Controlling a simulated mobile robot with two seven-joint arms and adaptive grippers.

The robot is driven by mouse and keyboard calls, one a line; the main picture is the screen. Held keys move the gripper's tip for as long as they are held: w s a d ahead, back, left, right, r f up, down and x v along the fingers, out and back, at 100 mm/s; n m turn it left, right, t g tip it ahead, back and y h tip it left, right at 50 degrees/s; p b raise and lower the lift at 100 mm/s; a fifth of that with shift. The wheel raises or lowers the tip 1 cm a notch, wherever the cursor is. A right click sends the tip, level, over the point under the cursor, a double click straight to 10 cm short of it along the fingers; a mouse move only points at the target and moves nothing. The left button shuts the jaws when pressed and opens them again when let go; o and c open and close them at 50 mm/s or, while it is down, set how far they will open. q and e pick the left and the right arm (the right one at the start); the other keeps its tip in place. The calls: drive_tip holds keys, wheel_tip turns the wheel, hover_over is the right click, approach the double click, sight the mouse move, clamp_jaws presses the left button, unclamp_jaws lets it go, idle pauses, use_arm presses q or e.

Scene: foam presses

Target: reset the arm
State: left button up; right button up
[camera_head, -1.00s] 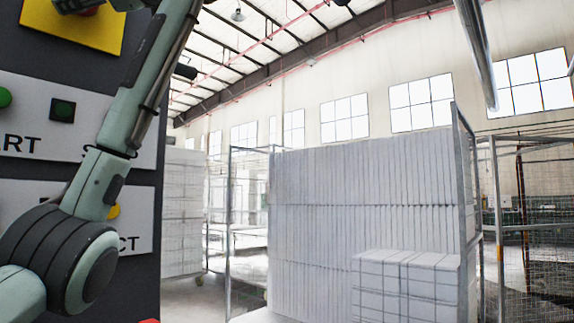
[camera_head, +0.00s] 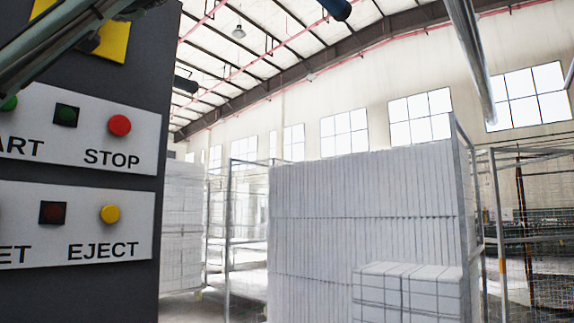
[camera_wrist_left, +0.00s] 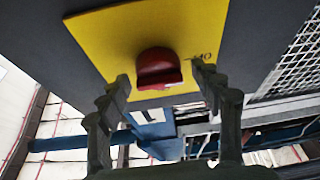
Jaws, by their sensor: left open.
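In the left wrist view my left gripper (camera_wrist_left: 163,92) is open. Its two fingers stand on either side of a red knob (camera_wrist_left: 158,68) on a yellow plate (camera_wrist_left: 115,40). I cannot tell whether the fingertips touch the plate. In the head view part of my left arm (camera_head: 75,32) crosses the top left corner, in front of the yellow plate (camera_head: 112,44). The left gripper is hidden there. My right gripper is not in view.
The dark control panel (camera_head: 145,180) fills the left side, with a red STOP button (camera_head: 120,125) and yellow EJECT button (camera_head: 110,214). Stacked white foam boards (camera_head: 365,205) stand in a wire cage at centre. White wrapped blocks (camera_head: 408,290) sit in front.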

use_arm(q)
drive_tip(key=shift+s+d+f+m+t, duration=0.4)
drive_tip(key=shift+s+d, duration=0.15)
drive_tip(key=shift+d, duration=0.15)
